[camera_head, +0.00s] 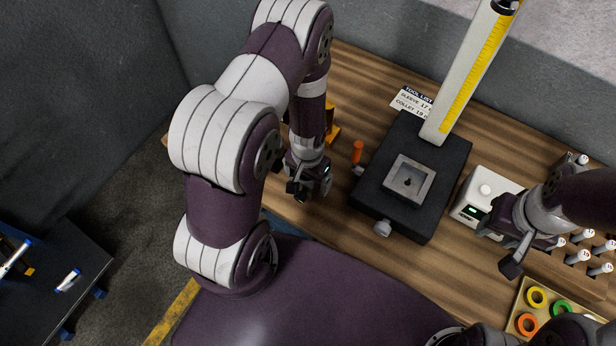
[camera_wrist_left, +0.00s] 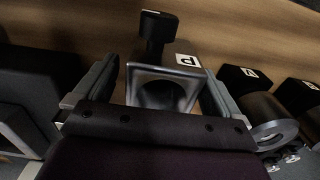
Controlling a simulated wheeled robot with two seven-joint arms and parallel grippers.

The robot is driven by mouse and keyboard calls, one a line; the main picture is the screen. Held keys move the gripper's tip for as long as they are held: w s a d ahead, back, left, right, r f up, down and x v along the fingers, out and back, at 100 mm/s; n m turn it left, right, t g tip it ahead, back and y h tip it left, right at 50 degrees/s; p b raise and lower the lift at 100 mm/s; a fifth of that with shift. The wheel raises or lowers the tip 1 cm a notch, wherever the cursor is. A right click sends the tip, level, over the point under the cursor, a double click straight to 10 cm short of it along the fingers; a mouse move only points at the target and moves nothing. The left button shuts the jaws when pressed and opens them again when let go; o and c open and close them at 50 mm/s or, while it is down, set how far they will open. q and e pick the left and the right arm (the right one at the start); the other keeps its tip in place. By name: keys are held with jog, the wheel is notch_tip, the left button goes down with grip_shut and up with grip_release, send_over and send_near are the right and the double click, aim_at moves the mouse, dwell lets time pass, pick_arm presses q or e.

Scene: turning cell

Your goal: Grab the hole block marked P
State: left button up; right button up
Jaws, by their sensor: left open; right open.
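In the left wrist view, the hole block marked P (camera_wrist_left: 188,61) is a dark block with a square grey face and a round hole. It sits between the two fingers of my left gripper (camera_wrist_left: 158,98), which is open. I cannot tell whether the fingers touch it. In the head view my left gripper (camera_head: 305,192) is low over the left part of the wooden bench, and the block is hidden there behind my arm. My right gripper (camera_head: 512,256) is open, over the right part of the bench.
On the bench are a black gauge base (camera_head: 440,180) with a tall column, an orange-handled tool (camera_head: 357,152), a white box (camera_head: 485,190) and a ring tray (camera_head: 516,308).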

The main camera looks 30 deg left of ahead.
pick_arm(q)
jog(key=shift+w+a+f, duration=0.1)
jog(key=shift+w+f, duration=0.05)
jog(key=shift+w, duration=0.05)
jog(key=shift+s, duration=0.1)
grip_shut()
